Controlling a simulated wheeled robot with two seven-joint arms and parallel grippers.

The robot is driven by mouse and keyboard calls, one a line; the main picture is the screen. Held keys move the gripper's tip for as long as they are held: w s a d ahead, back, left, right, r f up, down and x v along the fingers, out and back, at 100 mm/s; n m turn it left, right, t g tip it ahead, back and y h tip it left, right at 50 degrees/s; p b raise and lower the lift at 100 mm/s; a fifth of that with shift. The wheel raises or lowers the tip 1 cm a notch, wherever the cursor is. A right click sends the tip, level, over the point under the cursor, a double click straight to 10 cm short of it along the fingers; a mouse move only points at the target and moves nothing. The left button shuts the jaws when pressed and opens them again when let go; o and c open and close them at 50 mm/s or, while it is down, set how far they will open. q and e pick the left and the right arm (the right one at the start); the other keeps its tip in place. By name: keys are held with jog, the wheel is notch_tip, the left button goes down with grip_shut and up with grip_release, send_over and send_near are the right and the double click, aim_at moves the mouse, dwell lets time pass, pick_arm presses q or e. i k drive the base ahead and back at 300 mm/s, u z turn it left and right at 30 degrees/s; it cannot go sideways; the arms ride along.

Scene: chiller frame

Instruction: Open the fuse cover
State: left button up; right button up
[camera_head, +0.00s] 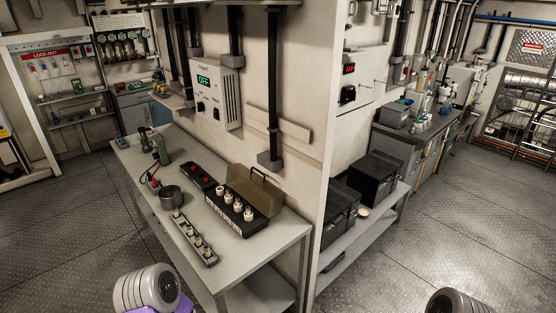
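The fuse box (222,216) is a long black box with a row of white fuses (238,204) along its front, on the grey workbench. A brown, see-through fuse cover (254,191) with a black bar handle (265,174) appears tilted up behind the fuses, at the box's right part. The fuses show uncovered in front of it. Whether its hinge is fully open I cannot tell. Grey rounded parts of my arms show at the bottom edge, left and right, well short of the bench. Neither gripper's fingers are in view.
A wall post rises right behind the bench. Black cases (373,180) stand on the right shelf. Floor in front is clear.

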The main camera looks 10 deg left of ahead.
aim_at(259, 182)
jog(key=u, duration=0.45)
jog(key=i, duration=0.75)
jog(key=u, duration=0.8)
